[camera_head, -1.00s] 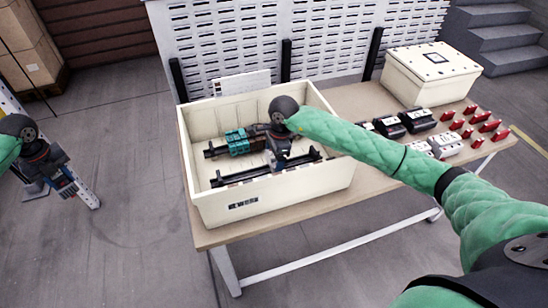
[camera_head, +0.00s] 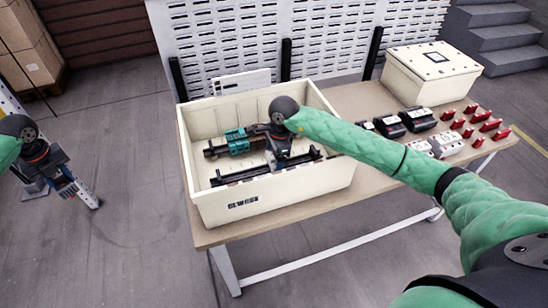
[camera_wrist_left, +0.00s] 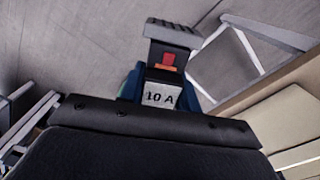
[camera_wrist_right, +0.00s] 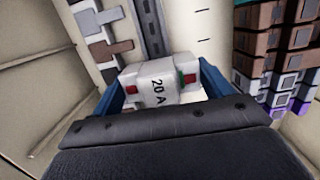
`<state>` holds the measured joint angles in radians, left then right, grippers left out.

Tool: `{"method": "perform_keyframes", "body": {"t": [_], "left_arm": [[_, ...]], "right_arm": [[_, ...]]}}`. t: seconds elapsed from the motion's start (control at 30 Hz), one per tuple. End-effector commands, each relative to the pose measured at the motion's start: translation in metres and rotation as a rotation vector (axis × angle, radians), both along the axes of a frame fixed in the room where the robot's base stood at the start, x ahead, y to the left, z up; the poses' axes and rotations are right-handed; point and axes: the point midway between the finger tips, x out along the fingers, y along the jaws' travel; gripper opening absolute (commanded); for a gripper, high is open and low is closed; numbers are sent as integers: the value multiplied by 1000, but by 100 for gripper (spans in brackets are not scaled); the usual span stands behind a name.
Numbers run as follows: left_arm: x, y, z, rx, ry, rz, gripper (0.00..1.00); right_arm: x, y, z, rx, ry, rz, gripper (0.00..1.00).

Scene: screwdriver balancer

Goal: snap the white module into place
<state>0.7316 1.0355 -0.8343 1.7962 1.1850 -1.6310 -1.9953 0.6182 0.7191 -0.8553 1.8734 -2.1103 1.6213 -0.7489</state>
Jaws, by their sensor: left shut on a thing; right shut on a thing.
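The white module (camera_wrist_right: 160,84), marked 20 A with red and green spots, is between the blue fingers of my right gripper (camera_wrist_right: 160,95) in the right wrist view. In the head view this gripper (camera_head: 277,152) is shut low inside the open cream box (camera_head: 262,210). The module is just above or at a slotted metal rail (camera_wrist_right: 149,28); I cannot tell whether it touches. My left gripper (camera_head: 68,188) is out to the left over the floor. It is shut on a dark module (camera_wrist_left: 172,60) with a 10 A label and a red switch.
Teal terminals (camera_head: 237,141) sit on the box's rear rail; brown and grey blocks (camera_wrist_right: 103,32) flank the module in the right wrist view. On the table's right are black modules (camera_head: 418,119), white modules (camera_head: 446,144), several red pieces (camera_head: 489,125) and a closed box (camera_head: 432,75).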

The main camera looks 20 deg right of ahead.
Motion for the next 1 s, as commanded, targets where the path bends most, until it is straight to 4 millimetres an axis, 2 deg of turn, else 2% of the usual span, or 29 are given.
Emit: {"method": "perform_keyframes", "body": {"t": [1.0], "left_arm": [[0,0,-10,0,0,0,0]], "right_arm": [[1,0,0,1,-2,0,51]]}}
